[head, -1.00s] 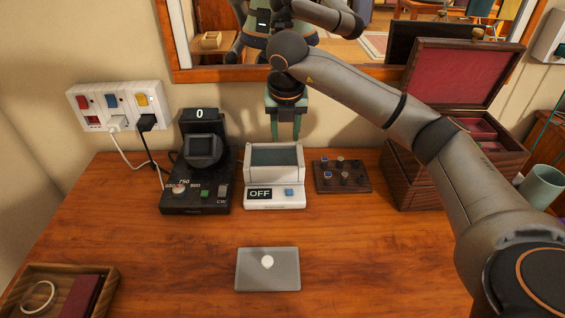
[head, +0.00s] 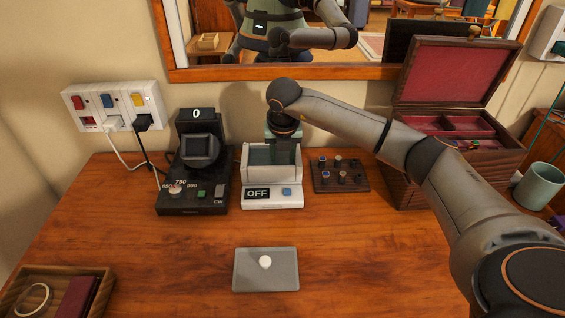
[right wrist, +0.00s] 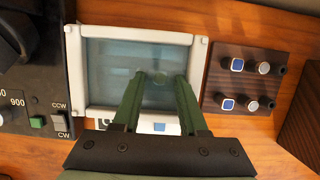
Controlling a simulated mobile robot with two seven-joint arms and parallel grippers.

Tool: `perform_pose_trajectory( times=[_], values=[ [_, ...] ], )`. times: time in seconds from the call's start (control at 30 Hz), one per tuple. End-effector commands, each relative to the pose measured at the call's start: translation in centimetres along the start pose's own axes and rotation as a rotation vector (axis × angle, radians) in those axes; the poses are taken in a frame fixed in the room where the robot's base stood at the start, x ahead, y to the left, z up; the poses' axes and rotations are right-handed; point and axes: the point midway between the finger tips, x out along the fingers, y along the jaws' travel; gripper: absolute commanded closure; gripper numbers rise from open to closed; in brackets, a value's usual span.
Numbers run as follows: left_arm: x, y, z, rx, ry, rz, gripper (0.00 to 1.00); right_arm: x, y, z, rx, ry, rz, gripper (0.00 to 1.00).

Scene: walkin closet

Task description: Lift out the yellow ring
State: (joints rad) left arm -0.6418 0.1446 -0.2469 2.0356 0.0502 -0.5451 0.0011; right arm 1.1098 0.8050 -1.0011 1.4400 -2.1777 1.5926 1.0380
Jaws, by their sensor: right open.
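The white bath unit (head: 255,180) with a clear blue-grey tank stands at the back middle of the table; its display reads OFF. My right gripper (head: 284,150) points down into the tank from above. In the right wrist view, its green fingers (right wrist: 161,78) are apart over the tank (right wrist: 108,70), with nothing visibly clamped. How deep the fingertips are cannot be told. My left gripper is not in view.
A black device with a dial (head: 195,190) stands close left of the bath. A dark knob board (head: 340,175) and an open wooden jewellery box (head: 410,185) are to the right. A grey pad (head: 266,280) lies in front. A wooden tray (head: 40,275) sits front left.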

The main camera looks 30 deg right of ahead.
Motion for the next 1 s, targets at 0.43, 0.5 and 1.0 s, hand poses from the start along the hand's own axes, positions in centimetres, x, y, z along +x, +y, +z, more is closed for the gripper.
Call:
perform_pose_trajectory(
  times=[0.43,0.5,1.0],
  values=[
    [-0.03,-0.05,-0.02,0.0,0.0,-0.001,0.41,-0.05,-0.02,0.01,0.0,0.0,0.0,1.0],
    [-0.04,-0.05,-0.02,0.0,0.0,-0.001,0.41,-0.05,-0.02,0.01,0.0,0.0,0.0,1.0],
    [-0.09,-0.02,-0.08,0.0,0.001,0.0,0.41,-0.73,-0.01,0.26,0.001,-0.001,0.0,1.0]
  ],
)
